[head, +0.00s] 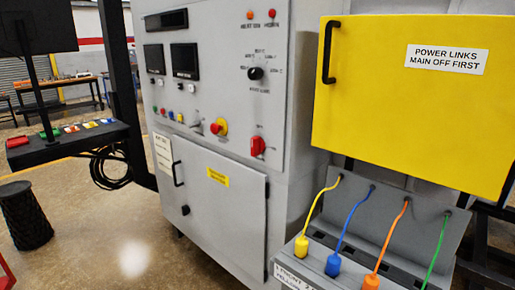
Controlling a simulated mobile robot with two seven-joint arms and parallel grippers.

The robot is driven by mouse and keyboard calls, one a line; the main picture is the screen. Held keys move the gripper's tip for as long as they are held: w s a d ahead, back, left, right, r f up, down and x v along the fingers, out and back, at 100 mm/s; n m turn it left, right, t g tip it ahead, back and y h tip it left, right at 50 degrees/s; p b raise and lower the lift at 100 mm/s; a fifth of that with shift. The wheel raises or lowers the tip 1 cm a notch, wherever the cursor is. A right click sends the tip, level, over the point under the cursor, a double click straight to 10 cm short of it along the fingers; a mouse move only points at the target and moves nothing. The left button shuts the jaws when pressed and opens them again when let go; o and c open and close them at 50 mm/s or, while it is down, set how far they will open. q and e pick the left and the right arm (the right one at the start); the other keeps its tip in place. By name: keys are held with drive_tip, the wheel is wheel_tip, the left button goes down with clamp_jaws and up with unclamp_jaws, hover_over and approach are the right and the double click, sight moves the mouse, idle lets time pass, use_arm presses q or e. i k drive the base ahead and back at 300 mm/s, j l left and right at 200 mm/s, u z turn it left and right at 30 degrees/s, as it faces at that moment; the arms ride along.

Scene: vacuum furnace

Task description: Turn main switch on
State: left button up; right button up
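The grey control cabinet (225,60) stands in the middle of the head view. A red rotary switch handle (258,146) sits low on the right of its panel, under a label too small to read. A red knob on a yellow base (219,127) is up and left of it. A black selector knob (255,73) with a ring of labels is higher up. I cannot read which of these is marked as the main switch, nor its set position. Neither of my grippers is in view.
A yellow cover (400,110) marked "POWER LINKS MAIN OFF FIRST" is at the right. Below it, yellow, blue, orange and green cables (346,222) end at a grey box. A black bin (25,215) stands left. Open floor (110,235) lies in front of the cabinet.

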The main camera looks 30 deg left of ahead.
sight(258, 146)
drive_tip(key=i+j, duration=0.1)
drive_tip(key=j, duration=0.35)
drive_tip(key=i+j, duration=0.1)
drive_tip(key=j, duration=0.35)
drive_tip(key=i+j, duration=0.1)
drive_tip(key=j, duration=0.35)
drive_tip(key=i+j, duration=0.1)
drive_tip(key=j, duration=0.35)
drive_tip(key=i+j, duration=0.15)
drive_tip(key=j, duration=0.35)
drive_tip(key=i+j, duration=0.1)
drive_tip(key=j, duration=0.35)
drive_tip(key=z, duration=0.05)
